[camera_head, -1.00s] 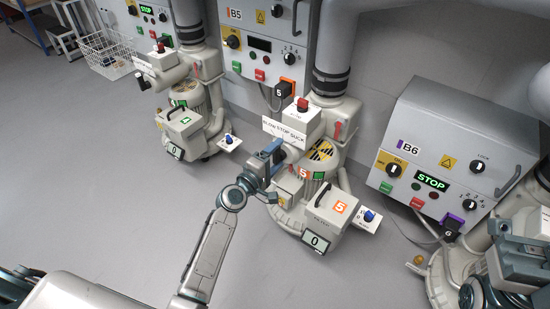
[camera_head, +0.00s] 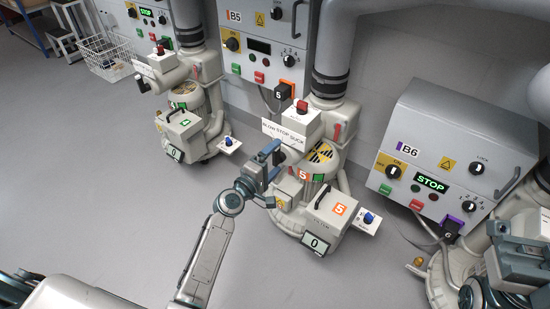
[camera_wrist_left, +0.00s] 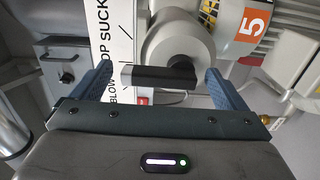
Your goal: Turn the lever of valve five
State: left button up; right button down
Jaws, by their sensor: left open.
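Valve five's lever (camera_wrist_left: 158,78) is a short black bar in front of a round pale hub (camera_wrist_left: 178,55) in the left wrist view. The bar lies crosswise between the two blue fingers of my left gripper (camera_wrist_left: 157,88), which is open, with a gap at the left finger; I cannot tell whether the right finger touches it. In the head view my left gripper (camera_head: 271,174) is at the left side of blower 5 (camera_head: 322,205) and hides the lever. A white BLOW STOP SUCK plate (camera_head: 283,133) is just above; it also shows in the left wrist view (camera_wrist_left: 121,45). My right gripper (camera_head: 525,262) is partly cut off at the right edge.
Control box B5 (camera_head: 265,50) is on the wall behind, with box B6 (camera_head: 455,150) to the right. Another blower (camera_head: 190,110) stands at the left. A wire basket (camera_head: 106,55) is farther back. The floor at front left is clear.

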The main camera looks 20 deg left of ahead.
pick_arm(q)
jog(key=v, duration=1)
jog(key=shift+r, duration=0.1)
